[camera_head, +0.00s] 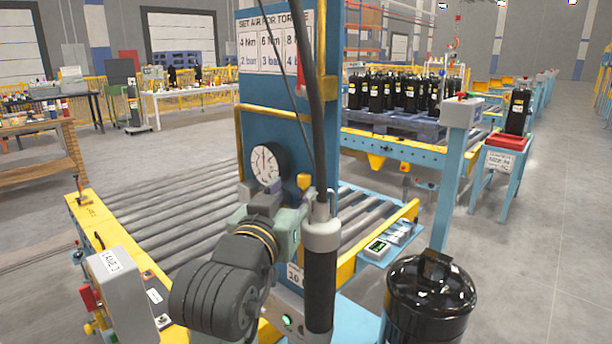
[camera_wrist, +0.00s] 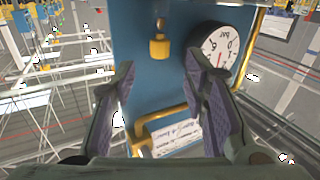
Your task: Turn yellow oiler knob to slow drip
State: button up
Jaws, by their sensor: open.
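The yellow knob (camera_head: 303,181) sits on the blue column, right of the round pressure gauge (camera_head: 266,163). In the wrist view the knob (camera_wrist: 159,46) is small and shows beyond and between my fingers, against the blue panel. The gauge (camera_wrist: 222,48) is to its right there, partly behind a finger. My gripper (camera_wrist: 159,70) is open and empty, its two purple-padded fingers apart. The knob lies slightly above the fingertip line in that picture; I see no contact. In the head view my gripper (camera_head: 285,218) is in front of the column, its fingertips hard to make out.
A yellow pipe (camera_wrist: 160,145) and a white label show low between the fingers in the wrist view. A grey LANE box (camera_head: 120,285) stands at lower left.

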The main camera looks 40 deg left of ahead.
aim_at(302, 181)
jog(key=p+x, duration=0.1)
jog(key=x, duration=0.5)
jog(key=shift+c, duration=0.2)
grip_shut()
